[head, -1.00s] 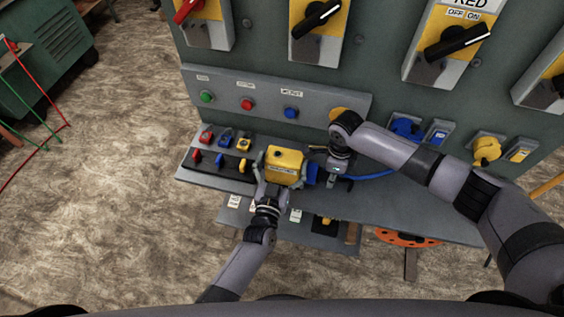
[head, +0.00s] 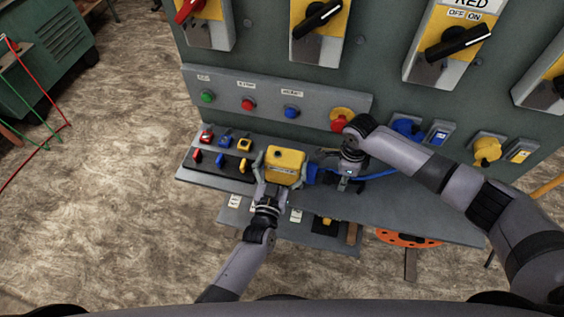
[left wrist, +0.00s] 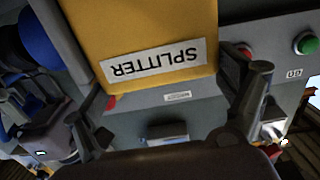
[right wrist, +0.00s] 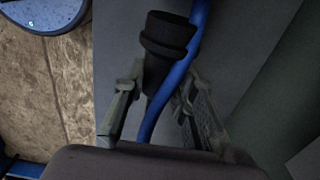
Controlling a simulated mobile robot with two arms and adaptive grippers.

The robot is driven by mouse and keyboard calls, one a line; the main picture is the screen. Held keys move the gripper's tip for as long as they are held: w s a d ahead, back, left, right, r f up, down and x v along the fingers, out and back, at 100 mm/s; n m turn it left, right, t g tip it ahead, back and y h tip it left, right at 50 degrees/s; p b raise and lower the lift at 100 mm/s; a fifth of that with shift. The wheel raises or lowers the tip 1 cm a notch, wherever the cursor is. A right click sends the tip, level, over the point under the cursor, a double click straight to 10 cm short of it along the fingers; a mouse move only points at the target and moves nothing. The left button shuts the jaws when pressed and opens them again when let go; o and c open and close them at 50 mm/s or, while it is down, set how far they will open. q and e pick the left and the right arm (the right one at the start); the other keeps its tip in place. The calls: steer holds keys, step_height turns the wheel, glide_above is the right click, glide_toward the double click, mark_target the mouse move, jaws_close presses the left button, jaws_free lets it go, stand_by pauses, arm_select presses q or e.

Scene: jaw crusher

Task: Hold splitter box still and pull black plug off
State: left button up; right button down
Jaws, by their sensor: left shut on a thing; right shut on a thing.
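The yellow splitter box (head: 284,163) sits over the grey shelf. Its SPLITTER label (left wrist: 155,61) faces the left wrist camera. My left gripper (head: 280,177) is shut on the box, one finger on each side. A blue socket (head: 312,173) sticks out of the box's right side. My right gripper (head: 347,184) is just right of that socket. In the right wrist view, it is shut on the black plug (right wrist: 168,38), whose front end shows clear of any socket. The plug is mostly hidden in the head view.
A blue cable (head: 378,175) runs right from my right gripper. An orange reel (head: 400,238) lies below the shelf. The floor at left is open.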

arm_select(q)
steer(key=o, duration=1.4)
